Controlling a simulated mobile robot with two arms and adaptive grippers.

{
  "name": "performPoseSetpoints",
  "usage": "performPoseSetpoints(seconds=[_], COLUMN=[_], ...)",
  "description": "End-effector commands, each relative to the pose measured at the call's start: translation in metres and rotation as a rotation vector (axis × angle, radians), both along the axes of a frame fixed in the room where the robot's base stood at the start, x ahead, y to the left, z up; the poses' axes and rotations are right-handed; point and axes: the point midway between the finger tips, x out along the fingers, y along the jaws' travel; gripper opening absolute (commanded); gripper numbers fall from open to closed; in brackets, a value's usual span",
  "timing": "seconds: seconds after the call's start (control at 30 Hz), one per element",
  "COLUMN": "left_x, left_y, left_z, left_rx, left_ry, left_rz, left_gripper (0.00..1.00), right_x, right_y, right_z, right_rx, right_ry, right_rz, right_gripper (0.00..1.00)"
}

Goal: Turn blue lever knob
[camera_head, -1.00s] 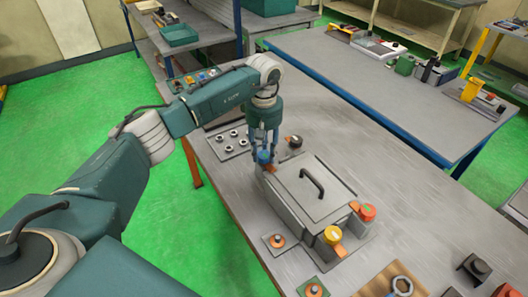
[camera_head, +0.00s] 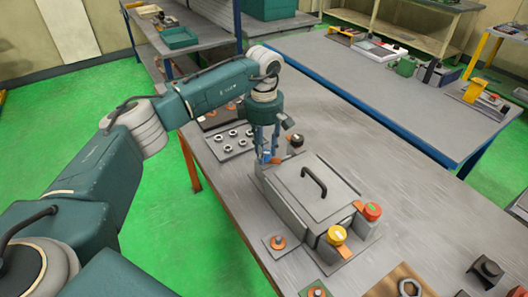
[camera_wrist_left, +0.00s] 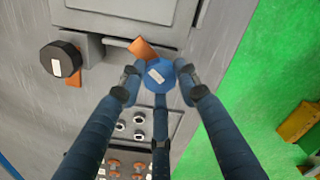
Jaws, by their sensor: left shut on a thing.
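The blue lever knob (camera_wrist_left: 160,75) shows in the left wrist view, with a white mark on top and an orange lever (camera_wrist_left: 142,47) pointing up and left from it. In the head view it is mostly hidden by the fingers at the far left corner of the grey lidded box (camera_head: 307,190). My left gripper (camera_head: 268,150) points down over the knob. Its fingers (camera_wrist_left: 160,90) are closed around the knob. My right gripper is not in view.
A black knob (camera_head: 296,141) stands beside the box, close to the gripper. Yellow (camera_head: 336,235) and red (camera_head: 372,211) knobs sit at the near end. A plate with several nuts (camera_head: 232,142) lies left of the gripper.

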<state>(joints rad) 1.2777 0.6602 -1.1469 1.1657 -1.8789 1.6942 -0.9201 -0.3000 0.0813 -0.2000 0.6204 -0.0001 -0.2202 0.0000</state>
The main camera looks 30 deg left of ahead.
Motion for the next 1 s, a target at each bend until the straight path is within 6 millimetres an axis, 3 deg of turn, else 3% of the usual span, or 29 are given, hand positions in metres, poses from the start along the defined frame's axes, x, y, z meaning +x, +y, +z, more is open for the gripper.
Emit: performPoseSetpoints(seconds=[1.0], left_x=[-0.001], left_y=[0.001], left_z=[-0.001], left_rx=[0.001], left_ry=[0.000], left_rz=[0.965], left_gripper=[0.06], right_x=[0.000], right_y=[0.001], right_z=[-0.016], right_rx=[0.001], right_ry=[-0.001], right_rz=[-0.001], right_gripper=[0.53])
